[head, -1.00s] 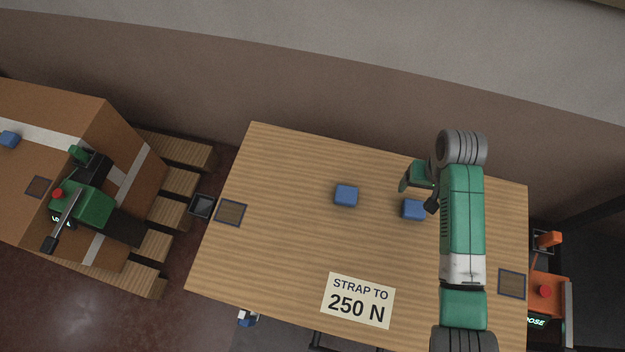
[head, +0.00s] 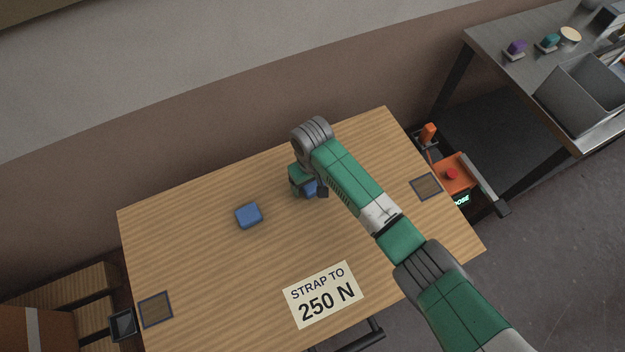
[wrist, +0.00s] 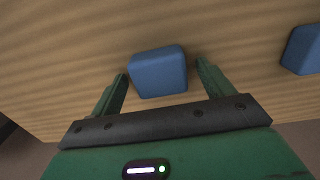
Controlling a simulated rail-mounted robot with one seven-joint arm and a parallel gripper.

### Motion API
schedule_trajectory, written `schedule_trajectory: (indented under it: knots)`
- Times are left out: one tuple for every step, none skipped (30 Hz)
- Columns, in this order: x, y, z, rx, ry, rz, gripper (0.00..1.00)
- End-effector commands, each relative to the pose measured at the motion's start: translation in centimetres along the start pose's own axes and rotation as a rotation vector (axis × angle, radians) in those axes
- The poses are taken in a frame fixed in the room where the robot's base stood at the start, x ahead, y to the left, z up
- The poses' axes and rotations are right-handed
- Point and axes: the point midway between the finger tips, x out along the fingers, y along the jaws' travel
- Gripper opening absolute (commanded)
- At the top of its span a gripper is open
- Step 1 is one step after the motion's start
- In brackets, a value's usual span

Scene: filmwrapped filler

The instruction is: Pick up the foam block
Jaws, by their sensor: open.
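Two blue blocks lie on the wooden table; they look alike, and I cannot tell from looks which is the foam block. One blue block (head: 310,188) is partly hidden by my gripper (head: 301,180) in the head view. In the wrist view that block (wrist: 158,74) sits between the fingertips of my gripper (wrist: 161,70), with a gap visible on each side. My gripper is open and holds nothing. The other blue block (head: 248,215) lies to the left in the head view, and at the right edge of the wrist view (wrist: 303,50).
The wooden table (head: 200,250) bears a "STRAP TO 250 N" label (head: 322,294) and a dark square at each end. An orange device (head: 455,172) stands beyond its right end. A grey bench (head: 500,45) with a bin is at upper right. The table's left part is mostly clear.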

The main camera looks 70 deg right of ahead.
Motion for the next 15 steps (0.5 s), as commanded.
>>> schedule_trajectory:
  knots:
    - [-0.06, 0.0, -0.01, 0.0, 0.0, 0.0, 0.8]
    - [-0.06, 0.0, 0.0, 0.0, 0.0, 0.0, 0.8]
    - [-0.07, 0.0, -0.01, 0.0, 0.0, 0.0, 0.72]
    - [-0.07, 0.0, -0.01, 0.0, 0.0, 0.0, 0.66]
    - [-0.08, 0.0, -0.01, 0.0, 0.0, 0.0, 0.6]
    - [-0.08, 0.0, -0.01, 0.0, 0.0, 0.0, 0.53]
    - [-0.08, 0.0, -0.01, 0.0, 0.0, 0.0, 0.47]
    - [-0.09, 0.0, -0.01, 0.0, 0.0, 0.0, 0.41]
    - [-0.09, 0.0, -0.01, 0.0, 0.0, 0.0, 0.33]
    - [-0.09, 0.0, -0.01, 0.0, 0.0, 0.0, 0.32]
    - [-0.1, 0.0, -0.02, 0.0, 0.0, 0.0, 0.32]
    - [-0.1, 0.0, -0.02, 0.0, 0.0, 0.0, 0.32]
    - [-0.1, 0.0, -0.02, 0.0, 0.0, 0.0, 0.32]
    - [-0.1, 0.0, -0.02, 0.0, 0.0, 0.0, 0.32]
    - [-0.1, 0.0, -0.02, 0.0, 0.001, 0.0, 0.32]
